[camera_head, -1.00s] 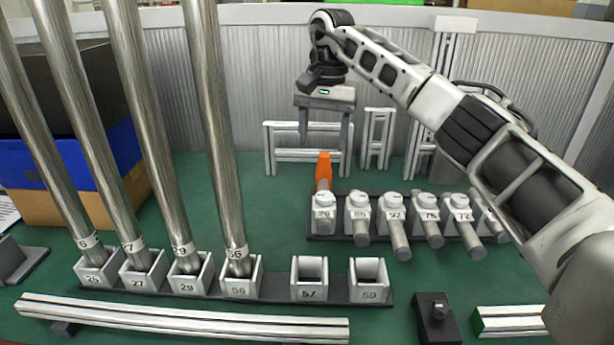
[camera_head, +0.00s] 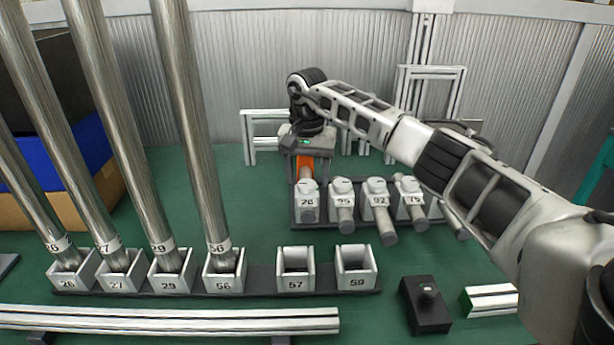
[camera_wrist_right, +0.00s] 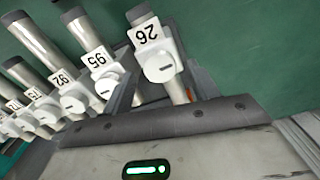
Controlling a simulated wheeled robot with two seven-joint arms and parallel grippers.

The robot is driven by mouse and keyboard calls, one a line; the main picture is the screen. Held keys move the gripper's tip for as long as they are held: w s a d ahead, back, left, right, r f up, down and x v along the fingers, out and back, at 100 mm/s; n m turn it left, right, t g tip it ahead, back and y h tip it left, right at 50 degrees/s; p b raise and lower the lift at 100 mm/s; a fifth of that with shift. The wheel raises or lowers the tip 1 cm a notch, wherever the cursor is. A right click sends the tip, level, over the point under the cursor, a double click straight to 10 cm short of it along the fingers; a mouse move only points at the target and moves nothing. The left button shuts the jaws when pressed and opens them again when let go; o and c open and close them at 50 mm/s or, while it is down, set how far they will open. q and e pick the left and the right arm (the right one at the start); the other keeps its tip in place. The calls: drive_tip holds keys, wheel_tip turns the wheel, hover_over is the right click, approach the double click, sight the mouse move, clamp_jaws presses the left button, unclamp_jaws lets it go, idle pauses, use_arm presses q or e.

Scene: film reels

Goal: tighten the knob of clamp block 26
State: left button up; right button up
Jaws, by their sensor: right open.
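Clamp block 26 (camera_head: 307,199) is a white block at the left end of the row of clamp blocks, with a short metal rod through it. In the right wrist view clamp block 26 (camera_wrist_right: 153,37) shows upside down, and its round white knob (camera_wrist_right: 166,69) has a dark slot. An orange piece (camera_head: 305,166) stands just behind the block. My right gripper (camera_head: 309,174) is open and points down over this end of the row. In the wrist view its fingers lie either side of the knob; contact cannot be told. My left gripper is not in view.
Clamp blocks 95 (camera_head: 343,196), 92 (camera_head: 377,195) and others stand close to the right on the same dark rail. A row of sockets, some holding tall metal poles (camera_head: 190,120), lies in front and left. A small dark box (camera_head: 426,306) sits at front right.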

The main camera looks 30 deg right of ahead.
drive_tip(key=shift+f, duration=0.45)
drive_tip(key=shift+c, duration=0.3)
drive_tip(key=c, duration=0.9)
drive_tip(key=shift+r, duration=0.1)
